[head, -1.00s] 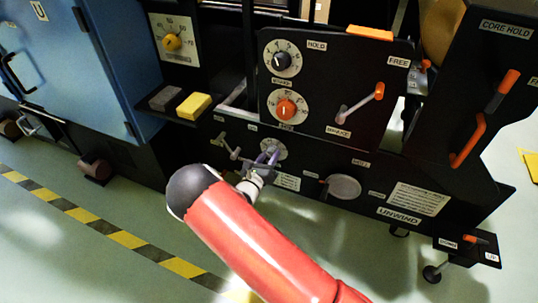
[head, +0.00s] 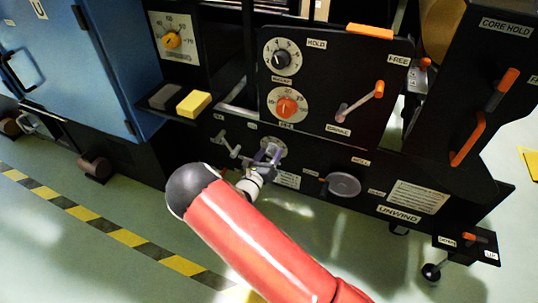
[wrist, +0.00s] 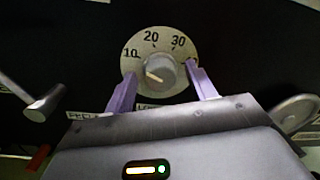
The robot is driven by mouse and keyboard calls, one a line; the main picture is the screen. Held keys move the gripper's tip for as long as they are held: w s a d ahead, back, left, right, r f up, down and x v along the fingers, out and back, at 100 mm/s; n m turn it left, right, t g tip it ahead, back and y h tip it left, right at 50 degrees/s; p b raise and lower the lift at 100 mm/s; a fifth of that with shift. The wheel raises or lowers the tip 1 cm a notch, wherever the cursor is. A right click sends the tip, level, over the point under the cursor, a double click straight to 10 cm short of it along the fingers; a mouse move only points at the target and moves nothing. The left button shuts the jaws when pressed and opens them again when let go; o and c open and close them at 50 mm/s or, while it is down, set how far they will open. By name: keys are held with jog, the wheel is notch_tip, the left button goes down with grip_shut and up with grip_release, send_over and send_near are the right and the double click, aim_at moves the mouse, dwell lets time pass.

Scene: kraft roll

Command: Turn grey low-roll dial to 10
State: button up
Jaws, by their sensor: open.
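The grey low-roll dial (wrist: 165,75) is in the upper middle of the wrist view, on a pale round scale marked 10, 20 and 30. Its light pointer line points left and slightly up, a little below the 10 mark. My gripper (wrist: 160,82) is open, with one purple finger on each side of the dial. The fingers appear apart from the knob, over the scale's lower left and right edges. In the head view my gripper (head: 268,155) is in front of the dial's scale (head: 273,145) and hides part of it.
An orange dial (head: 286,107) and a black dial (head: 283,58) are above. A metal lever (head: 228,145) stands close to the left of my gripper, and a round grey handwheel (head: 343,185) is to the right. Yellow and grey blocks (head: 194,104) lie on a ledge.

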jog(key=v, duration=0.7)
jog(key=shift+s+a, duration=0.2)
jog(key=shift+s, duration=0.15)
jog(key=s+d+r+m+g+h+p, duration=0.1)
jog(key=s+d+r+m+g+h, duration=0.1)
jog(key=s+d+r+m+g, duration=0.6)
jog(key=s+d+r+m+g+h+p, duration=0.1)
jog(key=s+d+r+m+g, duration=0.1)
jog(key=d+r+m+g, duration=0.7)
jog(key=s+d+r+m+t+y+p, duration=0.1)
jog(key=s+d+r+m+t+y, duration=0.1)
jog(key=s+r+m+y, duration=0.3)
jog(key=s+d+r+m+t+y, duration=0.2)
jog(key=s+r+m+y, duration=0.3)
jog(key=s+r+m, duration=0.6)
jog(key=s+m+t, duration=0.1)
jog(key=s+m, duration=0.1)
jog(key=shift+s+d+m+p, duration=0.2)
jog(key=shift+m+p, duration=0.15)
jog(key=shift+m, duration=0.05)
